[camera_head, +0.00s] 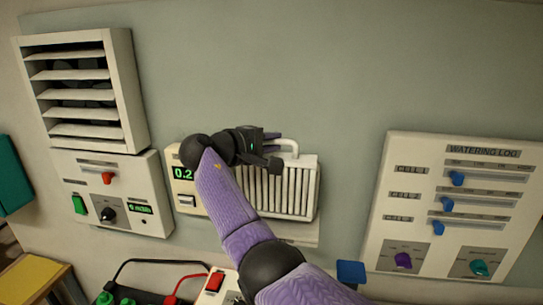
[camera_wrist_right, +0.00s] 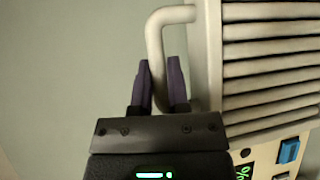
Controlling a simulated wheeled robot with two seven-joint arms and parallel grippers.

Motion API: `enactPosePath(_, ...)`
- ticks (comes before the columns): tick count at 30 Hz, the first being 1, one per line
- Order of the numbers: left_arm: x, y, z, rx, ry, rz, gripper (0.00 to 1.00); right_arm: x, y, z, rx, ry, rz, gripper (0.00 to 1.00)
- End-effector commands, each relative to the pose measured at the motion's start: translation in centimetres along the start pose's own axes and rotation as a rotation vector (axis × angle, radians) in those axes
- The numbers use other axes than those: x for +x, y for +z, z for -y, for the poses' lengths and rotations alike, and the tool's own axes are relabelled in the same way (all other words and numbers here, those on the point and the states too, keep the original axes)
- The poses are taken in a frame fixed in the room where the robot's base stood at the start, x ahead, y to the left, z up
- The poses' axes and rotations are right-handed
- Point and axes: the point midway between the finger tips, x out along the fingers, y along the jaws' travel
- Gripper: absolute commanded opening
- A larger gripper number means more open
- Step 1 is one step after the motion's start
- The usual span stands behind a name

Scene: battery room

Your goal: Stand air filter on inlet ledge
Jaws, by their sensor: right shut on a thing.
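The air filter (camera_head: 299,192), a cream pleated panel with a loop handle (camera_head: 291,143) on top, is upright against the wall in the head view. Its pleats (camera_wrist_right: 270,65) and handle (camera_wrist_right: 170,15) also show in the right wrist view. My right gripper (camera_head: 274,149) is shut on the handle, one purple finger on each side of the bar in the right wrist view (camera_wrist_right: 160,75). A pale inlet ledge (camera_head: 300,233) shows just below the filter. My arm hides the filter's lower left, and I cannot tell whether its bottom touches the ledge. My left gripper is not in view.
A meter panel reading 0.2 (camera_head: 183,173) is directly left of the filter. A louvred vent (camera_head: 80,88) and control box (camera_head: 120,195) are farther left. A watering log panel (camera_head: 450,205) stands right. Battery cables (camera_head: 165,262) lie below. The wall above is clear.

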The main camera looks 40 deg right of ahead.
Motion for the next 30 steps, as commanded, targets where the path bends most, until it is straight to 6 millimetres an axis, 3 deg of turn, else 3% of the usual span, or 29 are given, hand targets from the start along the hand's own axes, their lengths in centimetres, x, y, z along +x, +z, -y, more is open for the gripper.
enactPosePath(3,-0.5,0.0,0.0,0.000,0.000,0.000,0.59,0.4,-0.2,2.3,-0.006,-0.001,0.001,0.00)
enactPosePath(6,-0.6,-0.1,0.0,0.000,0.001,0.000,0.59,0.6,-0.3,3.4,-0.002,0.001,0.000,0.00)
enactPosePath(15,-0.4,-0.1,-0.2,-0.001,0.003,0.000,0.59,0.6,-0.4,3.7,-0.001,0.000,0.000,0.00)
enactPosePath(16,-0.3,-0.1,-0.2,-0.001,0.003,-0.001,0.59,0.6,-0.4,3.8,-0.002,-0.001,0.000,0.22)
enactPosePath(21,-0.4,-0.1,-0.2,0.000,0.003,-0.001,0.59,0.6,-0.4,3.7,-0.002,-0.001,0.000,0.55)
enactPosePath(30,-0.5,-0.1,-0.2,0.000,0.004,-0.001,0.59,0.4,-0.4,3.4,-0.001,-0.001,-0.001,0.55)
